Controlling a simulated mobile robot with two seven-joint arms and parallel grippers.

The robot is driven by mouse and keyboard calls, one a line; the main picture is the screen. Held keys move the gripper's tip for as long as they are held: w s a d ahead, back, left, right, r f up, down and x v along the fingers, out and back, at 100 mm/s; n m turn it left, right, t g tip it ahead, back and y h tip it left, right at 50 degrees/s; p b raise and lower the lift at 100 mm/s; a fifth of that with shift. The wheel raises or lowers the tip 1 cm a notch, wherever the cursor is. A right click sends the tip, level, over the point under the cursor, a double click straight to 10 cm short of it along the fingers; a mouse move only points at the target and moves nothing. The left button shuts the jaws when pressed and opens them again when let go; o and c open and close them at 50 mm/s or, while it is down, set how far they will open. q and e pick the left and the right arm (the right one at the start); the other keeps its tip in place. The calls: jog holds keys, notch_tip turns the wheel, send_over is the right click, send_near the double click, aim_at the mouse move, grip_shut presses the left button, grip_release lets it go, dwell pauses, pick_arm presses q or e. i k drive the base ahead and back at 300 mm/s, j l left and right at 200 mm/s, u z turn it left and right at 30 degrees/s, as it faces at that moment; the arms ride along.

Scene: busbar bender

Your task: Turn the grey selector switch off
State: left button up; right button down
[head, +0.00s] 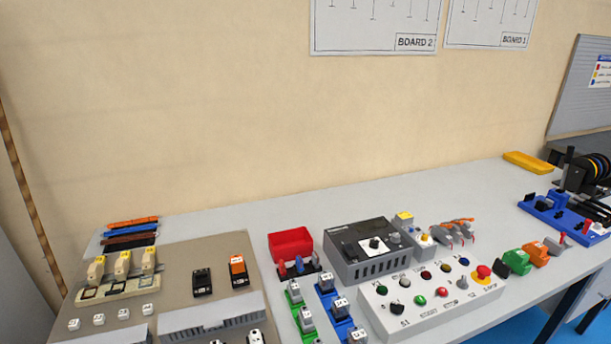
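A pale control panel (420,319) stands at the front edge of the table, right of centre, with several coloured buttons and lamps. A dark selector knob (397,308) sits at its front left, near the S1 label; its position cannot be read. Behind it stands a grey box (366,269) with a black top and a dark knob (375,243) on a white plate. I cannot tell for certain which knob is the grey selector switch. Neither of my grippers is in view, and nothing of mine touches the panel.
A red mushroom button (483,271) is at the panel's right end. Green and orange clamps (516,261) lie right of it. A red bin (290,244) and rows of blue and green blocks (328,285) stand left.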

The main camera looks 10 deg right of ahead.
aim_at(462, 283)
jog(key=z, duration=0.4)
jog(key=k+z, duration=0.15)
jog(key=z, duration=0.25)
jog(key=k+z, duration=0.1)
jog(key=z, duration=0.3)
